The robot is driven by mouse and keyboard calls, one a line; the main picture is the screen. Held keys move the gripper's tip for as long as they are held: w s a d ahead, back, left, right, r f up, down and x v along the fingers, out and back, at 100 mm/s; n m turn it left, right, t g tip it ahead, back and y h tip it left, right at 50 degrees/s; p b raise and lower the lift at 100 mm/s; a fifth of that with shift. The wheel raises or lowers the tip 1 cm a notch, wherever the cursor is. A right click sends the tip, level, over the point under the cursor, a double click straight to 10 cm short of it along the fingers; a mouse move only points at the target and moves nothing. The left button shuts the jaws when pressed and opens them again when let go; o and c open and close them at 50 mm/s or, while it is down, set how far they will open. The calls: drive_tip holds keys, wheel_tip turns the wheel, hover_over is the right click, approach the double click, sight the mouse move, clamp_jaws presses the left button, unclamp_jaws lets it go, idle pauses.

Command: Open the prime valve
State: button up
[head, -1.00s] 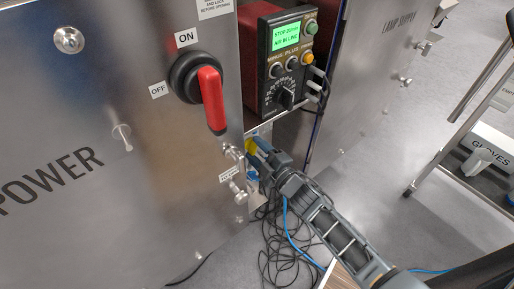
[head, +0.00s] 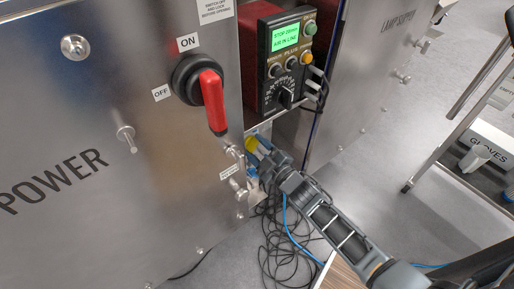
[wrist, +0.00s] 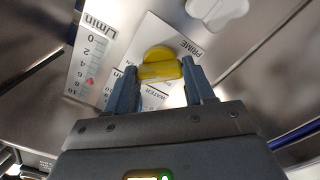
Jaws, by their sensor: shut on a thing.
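The prime valve's yellow handle (wrist: 160,66) shows in the wrist view beside a label reading PRIME (wrist: 190,47). My gripper (wrist: 160,84) has one blue-grey finger on each side of the handle and is shut on it. In the head view, the yellow handle (head: 251,143) is partly visible at the tip of my gripper (head: 260,152), in the gap right of the POWER cabinet. The valve body and the finger contact are mostly hidden there.
The POWER cabinet (head: 95,215) with a red switch handle (head: 212,100) stands close on the left. A pump box (head: 285,60) with a green screen sits above my gripper. A flow scale (wrist: 85,60) is beside the valve. Cables (head: 280,245) lie on the floor below.

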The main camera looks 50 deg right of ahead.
drive_tip(key=o, duration=1)
drive_tip(key=shift+o, duration=0.2)
drive_tip(key=v, duration=0.8)
